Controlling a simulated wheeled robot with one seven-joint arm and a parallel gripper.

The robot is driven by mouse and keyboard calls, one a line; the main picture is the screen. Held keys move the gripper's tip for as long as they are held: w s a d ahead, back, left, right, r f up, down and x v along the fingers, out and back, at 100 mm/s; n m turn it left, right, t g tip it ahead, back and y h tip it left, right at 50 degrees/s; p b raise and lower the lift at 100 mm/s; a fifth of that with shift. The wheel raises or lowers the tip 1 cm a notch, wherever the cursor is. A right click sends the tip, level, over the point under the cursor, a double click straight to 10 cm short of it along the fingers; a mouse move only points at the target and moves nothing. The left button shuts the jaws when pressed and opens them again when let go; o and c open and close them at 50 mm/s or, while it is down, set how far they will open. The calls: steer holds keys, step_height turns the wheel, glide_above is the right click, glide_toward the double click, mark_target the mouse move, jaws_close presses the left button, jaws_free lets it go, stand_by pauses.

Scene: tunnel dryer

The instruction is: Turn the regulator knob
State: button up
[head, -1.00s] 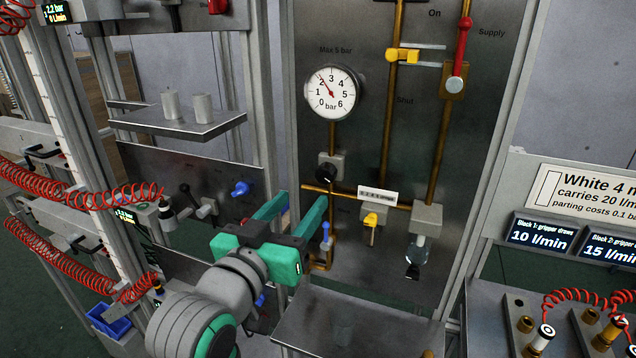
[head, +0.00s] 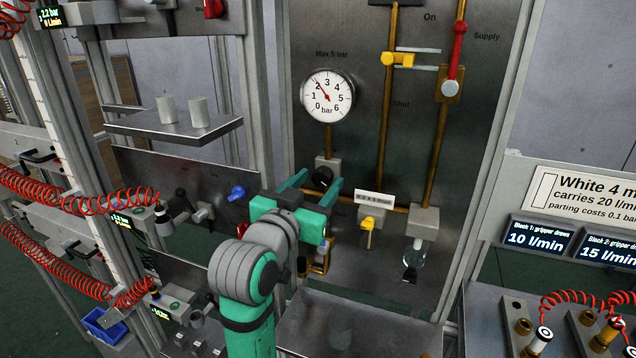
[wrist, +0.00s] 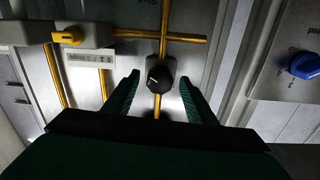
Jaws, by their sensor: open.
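The regulator knob (head: 322,177) is a black round knob on a grey body (head: 327,165), on the brass pipe below the pressure gauge (head: 327,96). The gauge needle points near 2 bar. My gripper (head: 318,182) is open, its two green fingers on either side of the knob in the head view. In the wrist view the knob (wrist: 159,78) shows a white mark and lies between the fingertips of my gripper (wrist: 160,88), with gaps at both sides. I cannot tell whether the fingertips reach as far as the knob.
A small label plate (head: 374,198) and a yellow valve handle (head: 369,225) are just right of my gripper. A blue knob (head: 237,192) is on the left panel. A steel shelf (head: 330,322) lies below. A red supply lever (head: 458,52) is higher at right.

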steer(key=shift+w+d, duration=0.1)
steer(key=shift+w, duration=0.1)
steer(key=c, duration=1)
steer(key=shift+n, duration=0.9)
steer(key=shift+c, duration=0.2)
steer(key=o, duration=1)
steer(key=shift+o, duration=0.2)
